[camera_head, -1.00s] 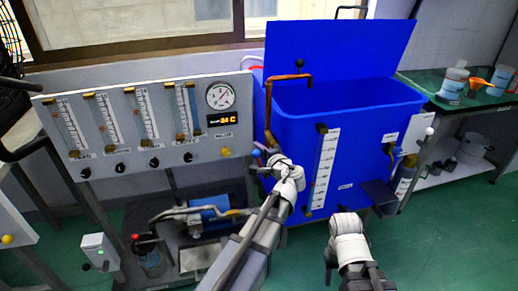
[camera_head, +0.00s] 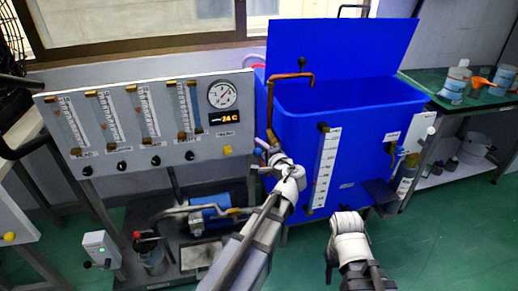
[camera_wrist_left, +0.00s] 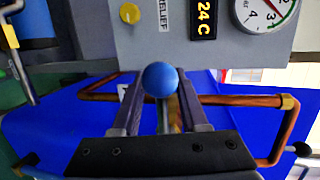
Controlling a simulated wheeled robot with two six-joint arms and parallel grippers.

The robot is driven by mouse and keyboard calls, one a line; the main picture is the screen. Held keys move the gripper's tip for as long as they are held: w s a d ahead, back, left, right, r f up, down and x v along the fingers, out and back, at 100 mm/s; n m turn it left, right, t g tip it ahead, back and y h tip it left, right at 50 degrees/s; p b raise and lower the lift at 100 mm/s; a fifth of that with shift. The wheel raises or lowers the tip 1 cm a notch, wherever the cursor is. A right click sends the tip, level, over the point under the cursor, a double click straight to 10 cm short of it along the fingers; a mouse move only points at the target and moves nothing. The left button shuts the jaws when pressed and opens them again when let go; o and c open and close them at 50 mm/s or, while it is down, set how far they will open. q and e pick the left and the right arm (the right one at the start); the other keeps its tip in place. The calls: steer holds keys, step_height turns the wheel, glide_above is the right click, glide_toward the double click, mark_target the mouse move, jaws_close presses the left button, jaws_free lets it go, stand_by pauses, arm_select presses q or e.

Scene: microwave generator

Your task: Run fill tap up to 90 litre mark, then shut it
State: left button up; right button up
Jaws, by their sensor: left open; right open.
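The blue tank (camera_head: 370,125) stands with its lid raised. A copper fill pipe (camera_head: 269,100) rises at its left side and bends over the rim; it also shows in the left wrist view (camera_wrist_left: 240,101). A white level scale (camera_head: 326,165) is on the tank's front; its figures are too small to read. A blue ball knob (camera_wrist_left: 160,79) sits between the fingers of my left gripper (camera_wrist_left: 165,100), which is open around it.
A grey panel (camera_head: 140,160) with several flow tubes, a round gauge (camera_head: 221,95) and a 24 C display (camera_head: 223,117) stands left of the tank. A green bench (camera_head: 440,90) with bottles is at the right. Green floor is clear at the lower right.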

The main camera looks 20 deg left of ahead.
arm_select(q)
steer(key=p+v, duration=0.1)
steer(key=v, duration=0.6)
steer(key=shift+s, duration=0.2)
steer(key=shift+s+d, duration=0.1)
steer(key=shift+d, duration=0.15)
